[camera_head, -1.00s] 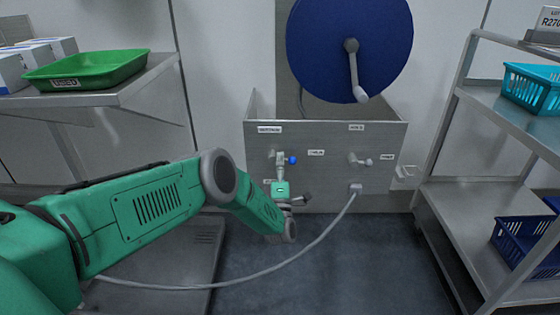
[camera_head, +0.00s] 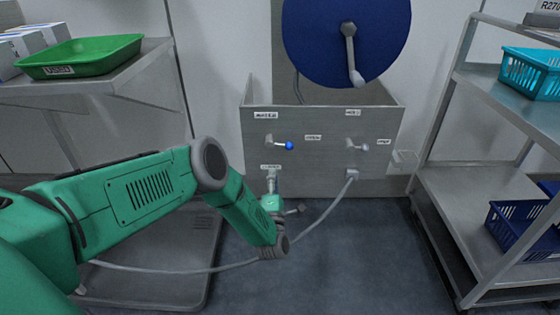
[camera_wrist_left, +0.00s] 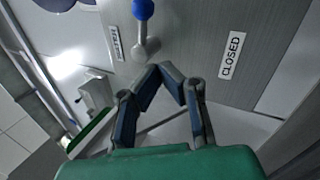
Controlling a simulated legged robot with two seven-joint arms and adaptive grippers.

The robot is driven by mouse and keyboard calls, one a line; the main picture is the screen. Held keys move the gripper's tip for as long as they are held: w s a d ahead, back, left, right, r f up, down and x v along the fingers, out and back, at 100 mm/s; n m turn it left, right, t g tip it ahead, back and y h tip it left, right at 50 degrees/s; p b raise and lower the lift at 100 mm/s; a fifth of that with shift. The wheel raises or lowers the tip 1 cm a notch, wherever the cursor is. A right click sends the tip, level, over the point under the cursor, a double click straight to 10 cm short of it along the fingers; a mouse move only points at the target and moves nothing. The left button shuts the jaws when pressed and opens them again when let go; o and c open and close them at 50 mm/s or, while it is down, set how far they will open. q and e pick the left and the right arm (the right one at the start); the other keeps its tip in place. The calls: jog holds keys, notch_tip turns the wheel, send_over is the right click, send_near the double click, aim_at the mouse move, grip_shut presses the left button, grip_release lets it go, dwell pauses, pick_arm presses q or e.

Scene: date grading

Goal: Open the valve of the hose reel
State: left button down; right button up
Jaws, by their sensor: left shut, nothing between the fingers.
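The hose reel is a blue disc (camera_head: 346,40) with a grey crank above a grey panel (camera_head: 325,182). The valve lever (camera_head: 280,143) has a blue knob and points right, toward a small label (camera_head: 313,137) too blurred to read. In the left wrist view, the blue knob (camera_wrist_left: 143,9) is at the top edge. My left gripper (camera_head: 272,173) is in front of the panel below the lever. Its fingers (camera_wrist_left: 160,72) are shut and empty, apart from the knob. My right gripper is out of view.
A second lever with a grey knob (camera_head: 358,147) is on the panel's right. A hose (camera_head: 318,222) runs from a fitting below it to the lower left. Shelves flank the panel, with a green tray (camera_head: 80,58) left and a cyan basket (camera_head: 532,73) right.

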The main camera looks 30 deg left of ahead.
pick_arm(q)
jog(key=s+d+n+g+h+p, duration=0.2)
jog(key=s+n+g+h, duration=0.1)
jog(key=s+n, duration=0.25)
jog(key=shift+n, duration=0.65)
jog(key=b+x, duration=0.1)
jog(key=x, duration=0.2)
jog(key=b+x, duration=0.2)
jog(key=x, duration=0.2)
jog(key=b+x, duration=0.1)
jog(key=x, duration=0.2)
jog(key=shift+w+d+f, duration=0.15)
jog(key=shift+w+f, duration=0.2)
jog(key=shift+w, duration=0.1)
jog(key=r, duration=0.1)
jog(key=w+d+r, duration=0.1)
jog(key=d+r+b, duration=0.1)
jog(key=shift+w+d+r, duration=0.1)
jog(key=shift+w, duration=0.2)
